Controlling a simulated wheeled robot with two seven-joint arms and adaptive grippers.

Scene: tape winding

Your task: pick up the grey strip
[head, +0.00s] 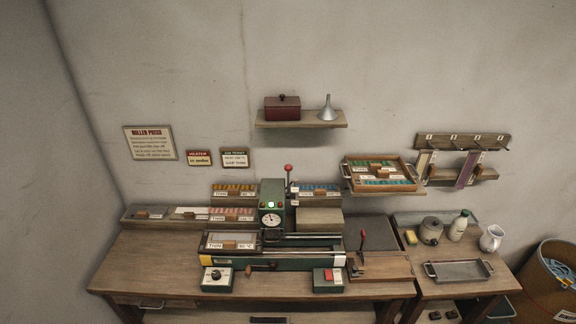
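Neither of my grippers is in view. I cannot tell for sure which thing is the grey strip. A pale whitish-grey strip (193,212) lies on the low ledge at the left back of the bench. A tray marked THIN (230,242) on the front of the press holds a pale grey piece with a small brown block on it. A pale strip (424,163) and a purple strip (469,170) hang from the wall rack (462,141) at the right.
The green press (271,211) with a red-knobbed lever stands mid-bench. A wooden tray (380,173) sits on a bracket. A metal tray (458,271), jars and a white jug (491,238) stand on the right table. The left bench end (150,265) is clear.

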